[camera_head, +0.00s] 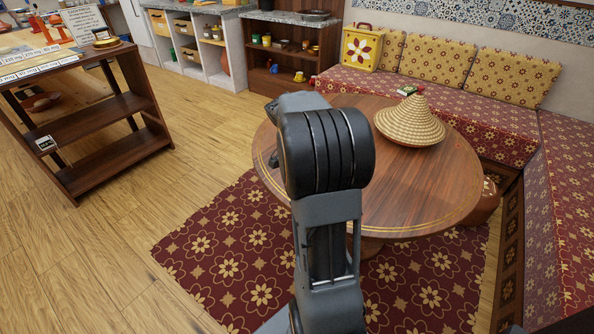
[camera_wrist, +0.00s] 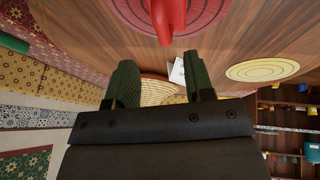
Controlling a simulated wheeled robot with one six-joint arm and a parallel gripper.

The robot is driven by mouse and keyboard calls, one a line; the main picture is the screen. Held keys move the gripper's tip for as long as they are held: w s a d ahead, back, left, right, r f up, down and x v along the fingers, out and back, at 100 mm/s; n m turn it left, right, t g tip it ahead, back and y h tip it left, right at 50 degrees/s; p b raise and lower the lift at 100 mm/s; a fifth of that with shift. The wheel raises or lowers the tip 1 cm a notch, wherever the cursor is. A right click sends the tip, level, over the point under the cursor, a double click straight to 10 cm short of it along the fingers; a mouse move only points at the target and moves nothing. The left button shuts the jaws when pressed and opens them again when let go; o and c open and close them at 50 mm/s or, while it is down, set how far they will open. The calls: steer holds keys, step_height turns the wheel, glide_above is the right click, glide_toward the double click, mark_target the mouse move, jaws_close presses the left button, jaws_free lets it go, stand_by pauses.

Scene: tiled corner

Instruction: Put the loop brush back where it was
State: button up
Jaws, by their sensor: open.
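I cannot make out a loop brush in either view. My gripper (camera_wrist: 160,62) is open in the wrist view, with two dark green fingers apart and nothing held between them. It is over the round wooden table (camera_head: 440,195). A woven cone-shaped cover (camera_head: 410,118) stands on this table; woven straw also shows between the fingers in the wrist view (camera_wrist: 158,92). A red upright object (camera_wrist: 168,14) stands on a red round mat at the top of the wrist view. In the head view my arm hides the gripper and part of the table's left side.
A yellow round mat (camera_wrist: 262,70) and a small white item (camera_wrist: 178,71) lie on the table. A patterned bench (camera_head: 480,110) with cushions wraps the back and right. A dark wooden shelf unit (camera_head: 95,125) stands left. Wooden floor between shelf and rug is clear.

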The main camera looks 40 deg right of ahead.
steer(key=s+a+n+t+y, duration=0.1)
steer(key=s+a+n, duration=0.2)
steer(key=a, duration=0.6)
steer(key=s+a+n+t+y, duration=0.1)
steer(key=s+a+n+y, duration=0.1)
steer(key=s+a+n, duration=0.2)
steer(key=s+a+n+t+y, duration=0.1)
steer(key=a+n, duration=0.6)
steer(key=a, duration=0.7)
steer(key=s+t, duration=0.1)
steer(key=s, duration=0.1)
steer(key=shift+s+a+n+y, duration=0.35)
steer(key=shift+a+n+y, duration=0.05)
steer(key=shift+r, duration=0.1)
step_height(320, 180, up, 18)
steer(key=p, duration=1.7)
steer(key=shift+r+t, duration=0.15)
steer(key=shift+t, duration=0.15)
steer(key=shift+s+a, duration=0.1)
